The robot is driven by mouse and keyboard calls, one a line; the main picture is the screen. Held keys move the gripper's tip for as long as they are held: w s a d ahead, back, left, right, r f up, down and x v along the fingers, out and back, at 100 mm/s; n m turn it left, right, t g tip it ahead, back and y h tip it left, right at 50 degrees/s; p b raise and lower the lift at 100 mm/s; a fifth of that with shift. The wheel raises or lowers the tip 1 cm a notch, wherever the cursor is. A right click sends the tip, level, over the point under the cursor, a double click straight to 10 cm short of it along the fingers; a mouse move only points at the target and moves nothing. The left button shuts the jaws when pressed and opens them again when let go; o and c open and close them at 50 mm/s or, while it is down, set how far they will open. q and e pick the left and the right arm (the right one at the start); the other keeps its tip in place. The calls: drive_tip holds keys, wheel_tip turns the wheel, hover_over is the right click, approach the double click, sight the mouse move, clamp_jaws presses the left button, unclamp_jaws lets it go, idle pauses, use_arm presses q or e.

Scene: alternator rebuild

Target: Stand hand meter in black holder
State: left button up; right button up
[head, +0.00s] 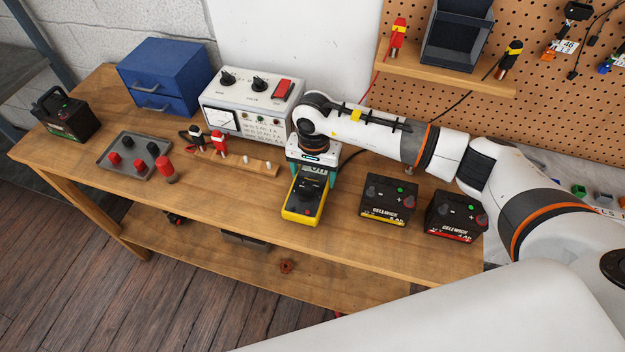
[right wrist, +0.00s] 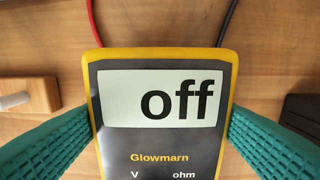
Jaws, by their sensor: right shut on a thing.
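The hand meter (head: 304,203) is yellow with a black face and lies face up at the bench's front edge. In the right wrist view its screen (right wrist: 160,100) reads "off". My right gripper (head: 311,176) is above its far end, with teal fingers shut on its two sides. I cannot tell whether the meter is touching the bench or slightly raised. The black holder (head: 455,45) stands open and empty-looking on the wooden shelf at the upper right, well apart from the meter. My left gripper is not in view.
The wooden shelf (head: 440,67) is fixed to the pegboard, with a red clamp (head: 397,38) and a black clamp (head: 510,58) beside the holder. Two batteries (head: 390,200) stand right of the meter. A white power supply (head: 250,105) stands behind. Red and black leads run from the meter.

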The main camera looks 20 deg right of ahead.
wheel_tip(320, 180, up, 10)
drive_tip(key=shift+r+b, duration=0.1)
drive_tip(key=shift+b, duration=0.8)
wheel_tip(320, 180, up, 7)
drive_tip(key=p, duration=0.2)
drive_tip(key=shift+p, duration=0.3)
